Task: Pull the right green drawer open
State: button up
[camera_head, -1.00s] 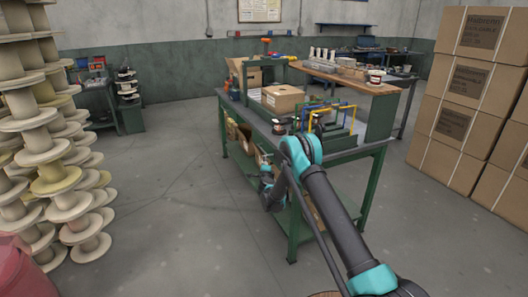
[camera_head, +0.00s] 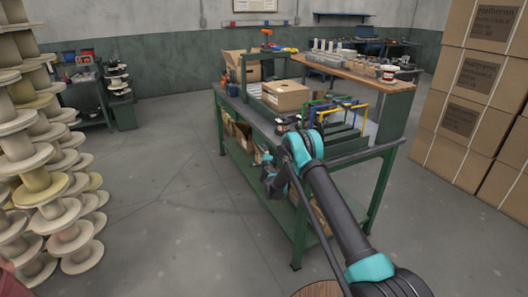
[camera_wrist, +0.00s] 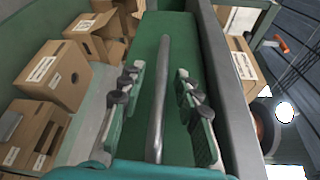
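The green drawer front (camera_wrist: 174,45) fills the middle of the wrist view. A long grey bar handle (camera_wrist: 158,110) runs along it and shows upright in that picture. My gripper (camera_wrist: 158,76) is open, with one finger on each side of the handle. Gaps show between the fingers and the bar. In the head view my gripper (camera_head: 268,182) is small, at the near long side of the green workbench (camera_head: 300,218), below its top. I cannot make out the drawer front or handle there. The drawer looks shut, though its edges are hard to see.
Cardboard boxes (camera_wrist: 52,76) lie on the bench's lower shelf. Stacked cartons (camera_head: 478,85) stand at the right and cable spools (camera_head: 45,185) at the left. The grey floor (camera_head: 165,210) between spools and bench is clear.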

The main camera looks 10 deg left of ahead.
jog(key=shift+c, duration=0.2)
grip_shut()
dwell(0.3)
